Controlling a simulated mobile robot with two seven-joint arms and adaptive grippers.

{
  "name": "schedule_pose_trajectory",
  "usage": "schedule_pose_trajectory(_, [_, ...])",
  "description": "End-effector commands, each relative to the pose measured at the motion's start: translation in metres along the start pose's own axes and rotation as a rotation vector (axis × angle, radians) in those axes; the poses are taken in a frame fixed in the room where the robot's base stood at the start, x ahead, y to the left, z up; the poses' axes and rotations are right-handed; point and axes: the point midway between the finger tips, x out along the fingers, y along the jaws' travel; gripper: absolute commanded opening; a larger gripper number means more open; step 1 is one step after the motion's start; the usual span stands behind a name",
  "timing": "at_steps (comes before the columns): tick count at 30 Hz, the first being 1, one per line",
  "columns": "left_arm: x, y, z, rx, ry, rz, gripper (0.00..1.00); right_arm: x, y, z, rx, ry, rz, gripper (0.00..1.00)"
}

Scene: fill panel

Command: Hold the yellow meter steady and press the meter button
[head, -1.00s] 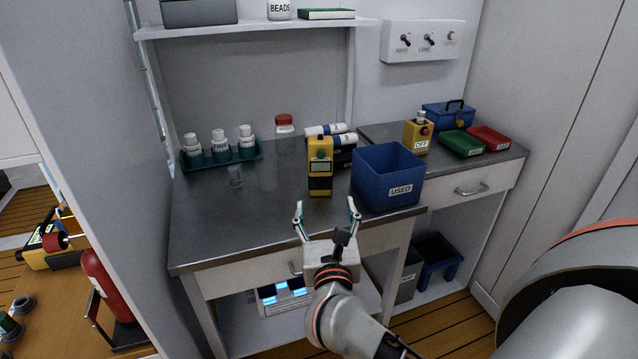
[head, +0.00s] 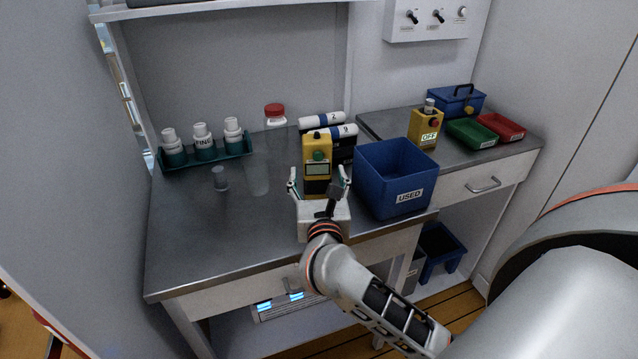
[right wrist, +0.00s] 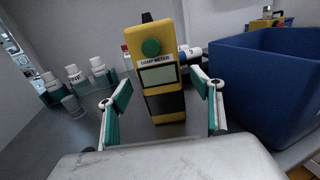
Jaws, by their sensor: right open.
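The yellow meter (head: 317,162) stands upright on the steel worktop (head: 240,230), left of the blue bin. It has a green round button (head: 318,155) near its top and a small screen below. In the right wrist view the meter (right wrist: 164,73) reads "DAMP METER", with its green button (right wrist: 151,47) above the label. My right gripper (head: 319,182) is open in front of the meter. In the wrist view its two fingers (right wrist: 162,95) are spread to either side of the meter's lower part, with gaps visible. My left gripper is not in view.
A blue bin (head: 388,195) labelled "USED" stands close right of the meter. White rolls (head: 322,121) lie behind it. A rack of bottles (head: 205,155) and a small clear cup (head: 220,178) are at left. The front left worktop is clear.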

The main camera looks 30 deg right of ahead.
Motion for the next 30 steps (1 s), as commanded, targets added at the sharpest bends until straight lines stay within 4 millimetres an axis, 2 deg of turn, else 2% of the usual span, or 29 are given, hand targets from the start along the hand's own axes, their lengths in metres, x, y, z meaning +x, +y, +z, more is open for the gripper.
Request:
schedule_pose_trajectory(3, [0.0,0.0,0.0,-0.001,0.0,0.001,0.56,0.017,0.0,0.001,0.001,-0.001,-0.002,0.65])
schedule_pose_trajectory(9, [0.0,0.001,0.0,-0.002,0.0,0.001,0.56,0.033,0.0,0.001,0.0,-0.001,0.0,0.65])
schedule_pose_trajectory(19, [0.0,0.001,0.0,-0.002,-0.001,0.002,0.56,0.036,0.0,0.0,0.001,0.0,0.0,0.65])
schedule_pose_trajectory(24, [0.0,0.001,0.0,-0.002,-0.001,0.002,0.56,0.036,0.0,0.0,0.001,0.0,0.0,0.21])
schedule_pose_trajectory(25, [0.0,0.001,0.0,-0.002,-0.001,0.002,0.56,0.036,0.0,0.0,0.001,0.0,0.0,0.17])
schedule_pose_trajectory(26, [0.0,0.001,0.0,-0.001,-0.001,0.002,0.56,0.036,0.0,0.0,0.001,0.0,0.0,0.17])
schedule_pose_trajectory(29, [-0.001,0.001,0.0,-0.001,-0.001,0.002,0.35,0.036,0.0,0.0,0.001,0.0,0.0,0.17])
schedule_pose_trajectory(30, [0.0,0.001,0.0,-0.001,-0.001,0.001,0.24,0.036,0.0,0.0,0.001,0.0,0.0,0.17])
